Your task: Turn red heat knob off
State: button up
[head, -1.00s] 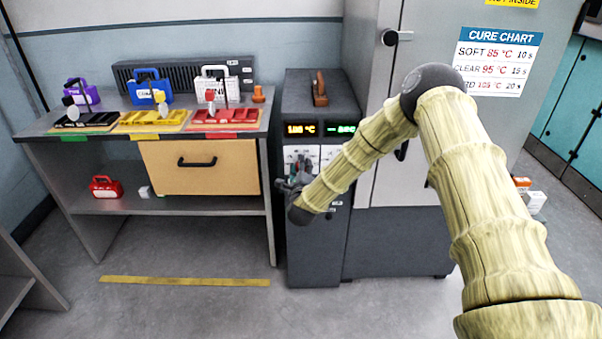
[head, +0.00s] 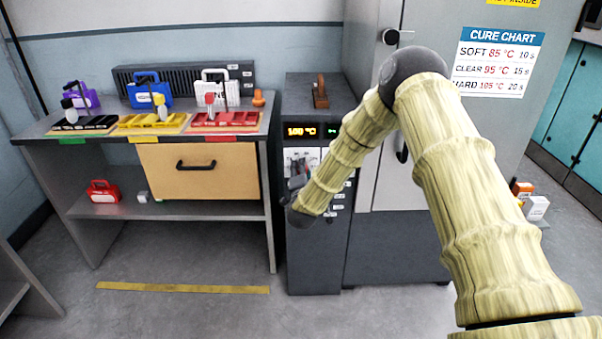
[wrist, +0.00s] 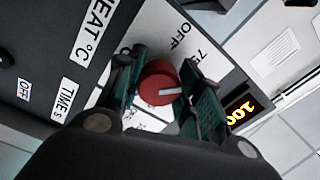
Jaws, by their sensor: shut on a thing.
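The red heat knob (wrist: 158,83) sits between the two fingers of my gripper (wrist: 160,90) in the wrist view. My gripper is shut on it, with a finger on each side. A white pointer line on the knob aims right in that view, roughly toward the orange display. The label OFF (wrist: 180,35) and part of a 75 mark show on the white dial plate beyond the knob. In the head view my gripper (head: 297,185) is against the front of the dark control cabinet (head: 313,250); the knob is hidden there.
A cure chart (head: 497,62) hangs on the grey cabinet. A bench with a drawer (head: 200,168) and coloured cases stands left. Floor in front is clear.

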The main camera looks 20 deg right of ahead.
jog(key=n, duration=0.5)
jog(key=shift+f+n, duration=0.1)
jog(key=shift+n, duration=0.2)
jog(key=n, duration=0.5)
jog(key=shift+s+f+b, duration=0.1)
jog(key=shift+f+b, duration=0.05)
jog(key=shift+b, duration=0.15)
jog(key=o, duration=1)
jog(key=shift+o, duration=0.2)
jog(key=v, duration=1.2)
